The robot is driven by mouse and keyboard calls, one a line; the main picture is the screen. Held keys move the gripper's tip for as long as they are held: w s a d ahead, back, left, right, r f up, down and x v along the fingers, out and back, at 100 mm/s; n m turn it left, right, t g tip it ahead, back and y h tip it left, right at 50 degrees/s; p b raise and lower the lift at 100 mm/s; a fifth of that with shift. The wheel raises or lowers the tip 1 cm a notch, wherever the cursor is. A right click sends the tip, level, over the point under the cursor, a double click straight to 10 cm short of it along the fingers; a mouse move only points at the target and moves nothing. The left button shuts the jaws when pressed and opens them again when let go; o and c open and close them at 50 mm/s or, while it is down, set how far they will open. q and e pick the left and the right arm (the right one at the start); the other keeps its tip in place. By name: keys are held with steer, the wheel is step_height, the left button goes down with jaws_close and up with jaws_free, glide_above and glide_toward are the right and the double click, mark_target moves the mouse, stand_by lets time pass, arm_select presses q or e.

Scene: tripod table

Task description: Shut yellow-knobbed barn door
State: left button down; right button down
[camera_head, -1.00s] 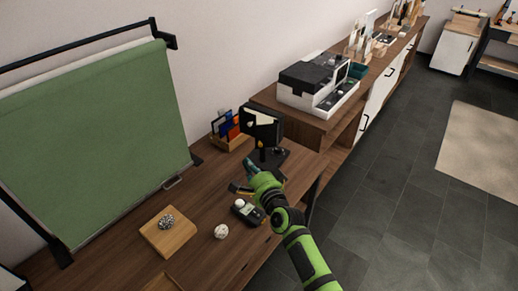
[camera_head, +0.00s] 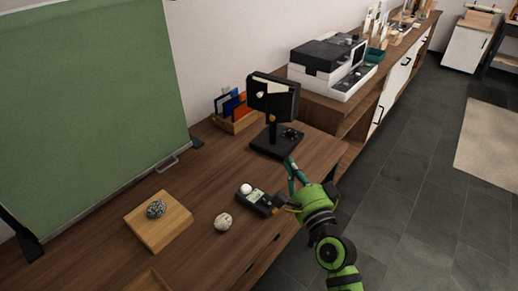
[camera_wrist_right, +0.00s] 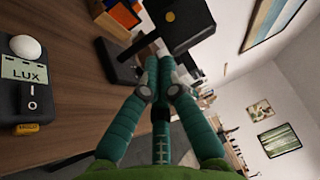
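The lamp (camera_head: 288,100) has a black boxy head on a post and a flat black base (camera_head: 277,141), at the table's far right. A small yellow knob (camera_head: 271,118) shows low on the head, and a gold knob (camera_wrist_right: 170,16) shows on its dark underside in the right wrist view. I cannot tell how far the barn door stands open. My right gripper (camera_head: 289,164) is in front of the lamp base, below the head and apart from the knob. Its teal fingers (camera_wrist_right: 159,60) come together at the tips with nothing between them. My left gripper is out of view.
A light meter (camera_head: 256,200) with a white dome lies left of my right gripper. A white ball (camera_head: 223,222) and a wooden block (camera_head: 160,226) with a dark textured lump are farther left. A card holder (camera_head: 236,122) stands behind, beside a green backdrop (camera_head: 90,120).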

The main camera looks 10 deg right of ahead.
steer(key=b, duration=0.1)
arm_select(q)
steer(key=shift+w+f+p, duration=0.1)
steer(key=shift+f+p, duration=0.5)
steer(key=shift+p, duration=0.05)
arm_select(e)
glide_toward(267, 118)
steer(key=w, duration=0.4)
steer(key=shift+w+d+r, duration=0.1)
steer(key=shift+w+r, duration=0.3)
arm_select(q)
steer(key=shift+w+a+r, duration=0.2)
arm_select(e)
steer(key=shift+w+a, duration=0.3)
steer(key=shift+w, duration=0.05)
steer(key=shift+w+a+p, duration=0.25)
steer(key=shift+w+p, duration=0.05)
steer(key=shift+w, duration=0.2)
arm_select(q)
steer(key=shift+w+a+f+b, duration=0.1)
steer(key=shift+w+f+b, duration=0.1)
steer(key=shift+b, duration=0.1)
arm_select(e)
steer(key=shift+w+a, duration=0.2)
steer(key=shift+w, duration=0.65)
steer(key=shift+w+a, duration=0.15)
steer(key=shift+w, duration=0.7)
